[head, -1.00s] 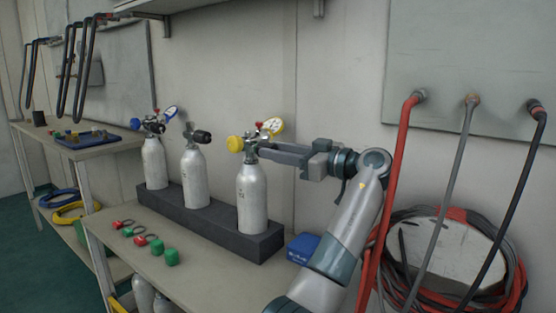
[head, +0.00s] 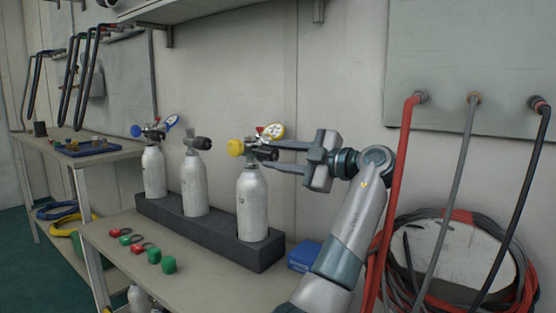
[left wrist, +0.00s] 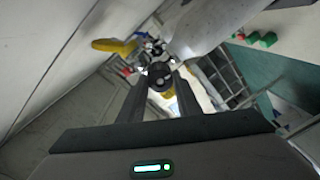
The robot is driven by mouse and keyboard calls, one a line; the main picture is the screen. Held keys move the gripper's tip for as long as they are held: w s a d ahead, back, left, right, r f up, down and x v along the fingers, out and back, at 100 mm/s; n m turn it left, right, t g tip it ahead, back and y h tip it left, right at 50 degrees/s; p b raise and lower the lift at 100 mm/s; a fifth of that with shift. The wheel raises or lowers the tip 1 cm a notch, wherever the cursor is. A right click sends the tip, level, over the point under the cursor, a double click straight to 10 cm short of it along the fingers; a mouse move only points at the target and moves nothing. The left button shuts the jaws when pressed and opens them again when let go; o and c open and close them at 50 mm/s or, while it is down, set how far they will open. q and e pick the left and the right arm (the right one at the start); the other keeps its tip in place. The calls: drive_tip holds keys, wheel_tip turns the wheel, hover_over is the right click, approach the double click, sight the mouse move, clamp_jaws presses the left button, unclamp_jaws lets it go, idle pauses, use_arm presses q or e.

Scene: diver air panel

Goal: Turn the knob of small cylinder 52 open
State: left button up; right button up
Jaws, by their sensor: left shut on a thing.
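Several white cylinders with black knobs stand upright in a dark grey block. The numbers on them are too small to read. My left gripper (head: 272,155) is at the right cylinder (head: 252,204), shut on its black knob (head: 265,153), with one finger above and one below. In the left wrist view the round black knob (left wrist: 161,76) sits between the two finger ends. My right gripper is not in view.
The middle cylinder (head: 194,186) and left cylinder (head: 154,172) share the grey block (head: 205,232). Red and green caps lie at the bench's front left. A blue box (head: 303,256) and red, grey and black hoses are at the right.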

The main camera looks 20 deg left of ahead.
use_arm(q)
drive_tip(key=shift+f+n, duration=0.1)
drive_tip(key=shift+n, duration=0.5)
drive_tip(key=shift+o, duration=0.2)
drive_tip(key=shift+c, duration=0.2)
drive_tip(key=o, duration=1.1)
